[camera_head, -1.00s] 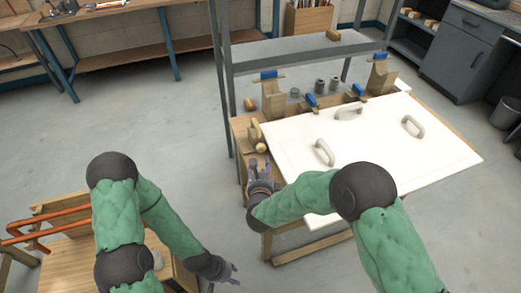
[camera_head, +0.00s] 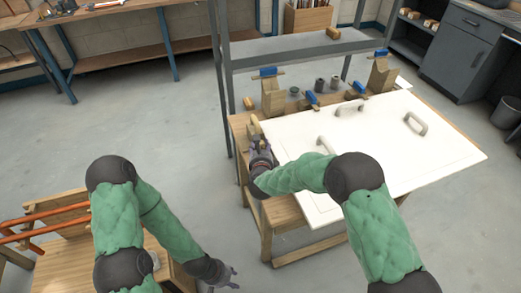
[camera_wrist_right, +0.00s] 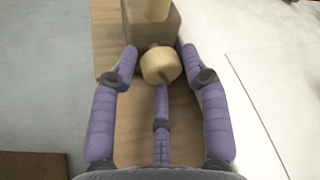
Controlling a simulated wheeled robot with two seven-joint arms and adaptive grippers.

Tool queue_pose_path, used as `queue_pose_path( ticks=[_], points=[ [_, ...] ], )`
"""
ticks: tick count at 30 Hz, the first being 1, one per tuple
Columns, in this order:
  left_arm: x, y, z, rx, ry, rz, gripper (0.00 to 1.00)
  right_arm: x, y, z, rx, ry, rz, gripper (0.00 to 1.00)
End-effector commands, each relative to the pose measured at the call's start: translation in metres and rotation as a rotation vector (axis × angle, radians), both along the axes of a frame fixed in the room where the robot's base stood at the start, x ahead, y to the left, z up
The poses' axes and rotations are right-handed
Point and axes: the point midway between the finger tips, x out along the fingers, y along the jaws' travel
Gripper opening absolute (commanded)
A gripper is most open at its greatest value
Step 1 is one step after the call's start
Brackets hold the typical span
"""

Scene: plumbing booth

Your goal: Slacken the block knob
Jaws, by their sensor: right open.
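The block knob (camera_wrist_right: 160,65), a round pale wooden knob with a slot-like line on its face, sticks out from the wooden block (camera_wrist_right: 150,22). My right gripper (camera_wrist_right: 157,62) is open with purple fingers on either side of the knob, and a third finger lies below it. I see no clear contact with the knob. In the head view my right gripper (camera_head: 261,147) is at the table's left edge and hides the knob. The block (camera_head: 254,126) shows just behind it. My left gripper (camera_head: 230,276) is open and empty, low over the floor.
A large white panel door (camera_head: 375,150) with several grey handles lies right of the knob. Blue-handled clamps (camera_head: 311,98), wooden supports and grey fittings line the table's back. A stand with orange pipes (camera_head: 50,222) is at lower left. Floor between them is clear.

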Motion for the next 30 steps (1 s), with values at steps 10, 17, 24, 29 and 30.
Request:
queue_pose_path(
  ticks=[10,17,24,29,30],
  points=[
    [0.0001,0.0000,0.0000,0.000,0.000,0.000,0.40,0.0013,0.0001,0.0001,0.000,0.000,0.000,0.30],
    [0.0001,0.0000,0.0000,0.000,0.000,0.000,0.40,0.0014,0.0003,0.0004,-0.001,-0.001,0.000,0.05],
    [0.0002,0.0000,-0.0001,0.000,0.000,0.000,0.40,0.0010,0.0012,-0.0002,-0.048,-0.016,0.002,0.05],
    [0.0001,0.0000,-0.0001,0.000,0.000,0.000,0.40,0.0012,0.0020,-0.0001,-0.133,-0.046,0.001,0.05],
    [0.0001,0.0000,-0.0001,0.000,0.000,0.000,0.40,0.0009,0.0023,-0.0007,-0.159,-0.054,0.002,0.05]
  ],
)
